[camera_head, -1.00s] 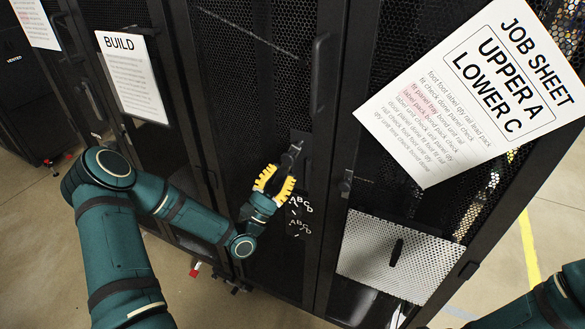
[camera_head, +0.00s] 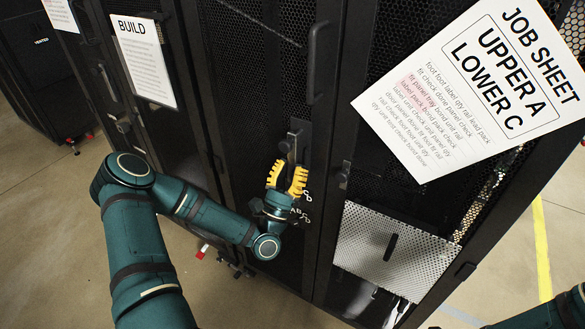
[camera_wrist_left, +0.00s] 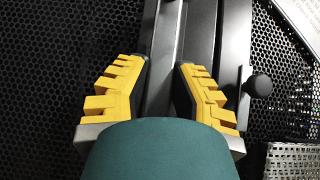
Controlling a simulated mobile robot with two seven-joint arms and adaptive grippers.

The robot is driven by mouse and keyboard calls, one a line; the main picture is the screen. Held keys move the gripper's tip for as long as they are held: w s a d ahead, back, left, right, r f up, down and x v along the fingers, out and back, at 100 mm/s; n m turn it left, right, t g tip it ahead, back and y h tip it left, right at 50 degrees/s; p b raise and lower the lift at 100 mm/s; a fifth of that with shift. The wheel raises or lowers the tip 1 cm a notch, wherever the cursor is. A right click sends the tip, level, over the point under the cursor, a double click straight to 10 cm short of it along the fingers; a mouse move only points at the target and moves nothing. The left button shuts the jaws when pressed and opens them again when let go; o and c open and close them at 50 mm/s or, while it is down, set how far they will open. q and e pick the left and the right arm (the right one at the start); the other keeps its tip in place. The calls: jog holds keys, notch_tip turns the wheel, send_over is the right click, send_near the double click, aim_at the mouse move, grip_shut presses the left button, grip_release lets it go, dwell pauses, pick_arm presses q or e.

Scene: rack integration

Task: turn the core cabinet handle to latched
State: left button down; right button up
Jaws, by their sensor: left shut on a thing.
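The dark core cabinet handle (camera_head: 294,137) is on the black mesh door in the middle of the head view. It stands roughly upright, nearly in line with its mounting plate. My left gripper (camera_head: 287,168), with yellow ridged fingers, is shut on the lower part of the handle, one finger on each side. In the left wrist view the handle (camera_wrist_left: 166,45) runs up between the two yellow fingers (camera_wrist_left: 158,88); my green wrist link hides its lower end. My right gripper is out of view.
A job sheet (camera_head: 470,85) reading "UPPER A LOWER C" is at the right. A BUILD sheet (camera_head: 143,60) hangs at the left. A perforated light panel (camera_head: 420,255) and a small dark latch (camera_head: 344,176) are right of the handle. A long door pull (camera_head: 319,62) is above.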

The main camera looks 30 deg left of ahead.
pick_arm(q)
jog(key=shift+r, duration=0.1)
jog(key=c, duration=0.8)
grip_release()
jog(key=shift+d, duration=0.1)
jog(key=shift+o, duration=0.2)
jog(key=v, duration=1.2)
